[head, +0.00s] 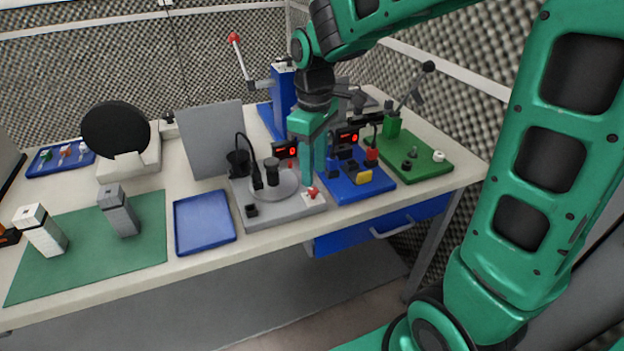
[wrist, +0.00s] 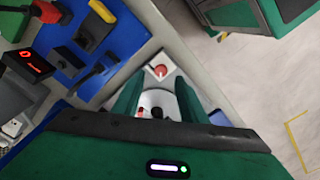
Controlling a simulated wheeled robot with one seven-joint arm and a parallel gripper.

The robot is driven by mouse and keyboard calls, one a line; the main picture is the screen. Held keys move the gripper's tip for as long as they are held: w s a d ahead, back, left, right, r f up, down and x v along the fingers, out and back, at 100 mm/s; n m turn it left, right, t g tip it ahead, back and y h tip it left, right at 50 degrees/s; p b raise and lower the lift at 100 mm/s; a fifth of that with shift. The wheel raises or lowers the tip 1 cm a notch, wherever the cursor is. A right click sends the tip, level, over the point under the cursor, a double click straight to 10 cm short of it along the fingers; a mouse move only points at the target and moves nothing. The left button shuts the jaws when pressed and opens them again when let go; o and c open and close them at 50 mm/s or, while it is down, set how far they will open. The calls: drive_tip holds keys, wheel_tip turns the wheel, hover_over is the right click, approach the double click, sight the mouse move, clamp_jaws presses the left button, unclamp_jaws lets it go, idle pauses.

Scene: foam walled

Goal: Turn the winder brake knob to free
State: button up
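A small red knob (head: 313,191) sits on a white plate at the front right corner of a grey unit (head: 290,212) with a round disc and a black spindle; it looks like the winder brake knob. In the wrist view the red knob (wrist: 160,71) shows just past my fingertips, roughly centred between them. My gripper (head: 307,184) points down at that corner, close to the knob. In the wrist view my gripper (wrist: 160,84) is open, with a gap between its green fingers. I cannot tell whether a finger touches the knob. The knob's setting is too small to read.
A blue unit (head: 375,188) with a red display, black levers and a yellow part stands close on the right, with a green unit (head: 432,168) beyond. An empty blue tray (head: 205,238) and a green mat (head: 90,270) lie left. The table's front edge is near.

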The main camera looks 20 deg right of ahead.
sight(314, 189)
wheel_tip(314, 189, up, 6)
drive_tip(key=shift+f, duration=0.15)
idle(0.5)
drive_tip(key=s+d+f+m, duration=0.3)
drive_tip(key=s+d+m, duration=0.4)
drive_tip(key=s, duration=0.4)
drive_tip(key=s+d+f+m, duration=0.3)
drive_tip(key=s+d+m, duration=0.4)
drive_tip(key=s+d, duration=0.3)
drive_tip(key=shift+s+d+f, duration=0.15)
drive_tip(key=shift+s+d, duration=0.15)
drive_tip(key=shift+s, duration=0.75)
drive_tip(key=shift+w+f, duration=0.25)
drive_tip(key=shift+w, duration=0.4)
